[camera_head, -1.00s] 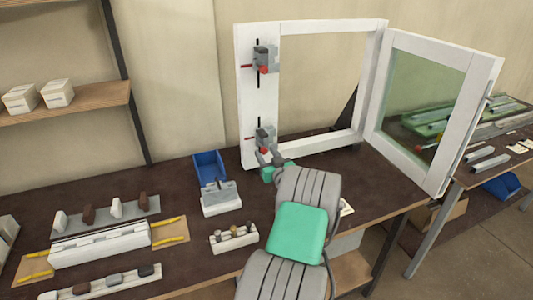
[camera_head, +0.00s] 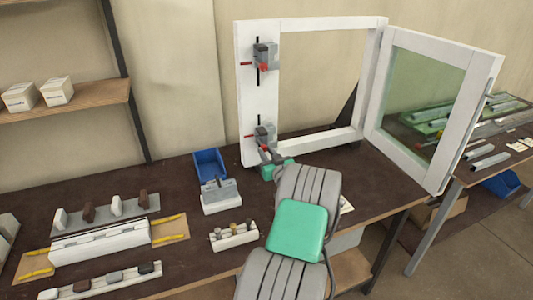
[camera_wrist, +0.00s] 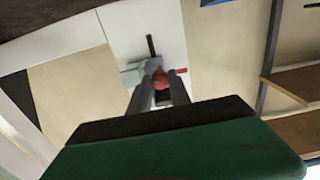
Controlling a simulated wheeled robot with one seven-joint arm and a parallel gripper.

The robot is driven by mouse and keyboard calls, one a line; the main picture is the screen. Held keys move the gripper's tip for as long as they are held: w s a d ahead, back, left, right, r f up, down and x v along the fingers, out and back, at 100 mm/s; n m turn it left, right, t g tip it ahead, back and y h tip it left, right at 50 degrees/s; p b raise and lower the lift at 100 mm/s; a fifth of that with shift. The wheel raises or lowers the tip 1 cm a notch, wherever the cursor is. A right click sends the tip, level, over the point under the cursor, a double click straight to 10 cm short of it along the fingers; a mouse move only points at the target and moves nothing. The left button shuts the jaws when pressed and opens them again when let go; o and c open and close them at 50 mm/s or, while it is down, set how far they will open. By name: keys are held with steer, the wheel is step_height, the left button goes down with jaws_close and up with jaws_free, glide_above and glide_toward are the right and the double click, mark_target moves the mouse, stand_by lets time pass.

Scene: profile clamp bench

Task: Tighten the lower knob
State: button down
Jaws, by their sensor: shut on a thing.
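A white frame (camera_head: 255,95) stands upright on the bench with two grey clamps on its left post. The lower clamp (camera_head: 264,131) has a red knob (camera_head: 263,149) on its underside, partly hidden by my fingers. My gripper (camera_head: 267,154) reaches up to it from below. In the wrist view my fingers (camera_wrist: 158,88) are shut on the red lower knob (camera_wrist: 160,79), which shows between their tips. The upper clamp (camera_head: 264,55) with its own red knob (camera_head: 264,68) sits higher on the post, apart from my gripper.
A glazed sash (camera_head: 425,100) stands open at the right of the frame. A blue bin (camera_head: 209,167), a grey-and-white fixture (camera_head: 220,197) and a small peg rack (camera_head: 233,235) stand left of my arm. Long profile trays (camera_head: 100,245) fill the left bench.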

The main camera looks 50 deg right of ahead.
steer(key=shift+f+m+b, duration=0.15)
steer(key=shift+m+b, duration=0.25)
steer(key=shift+b, duration=0.15)
steer(key=shift+m+b, duration=0.6)
steer(key=shift+b, duration=0.05)
steer(key=m+b, duration=0.2)
steer(key=m, duration=0.1)
steer(key=m+b, duration=0.1)
steer(key=m, duration=0.3)
steer(key=shift+b, duration=0.35)
steer(key=shift+m, duration=1.9)
steer(key=c, duration=1.2)
jaws_free()
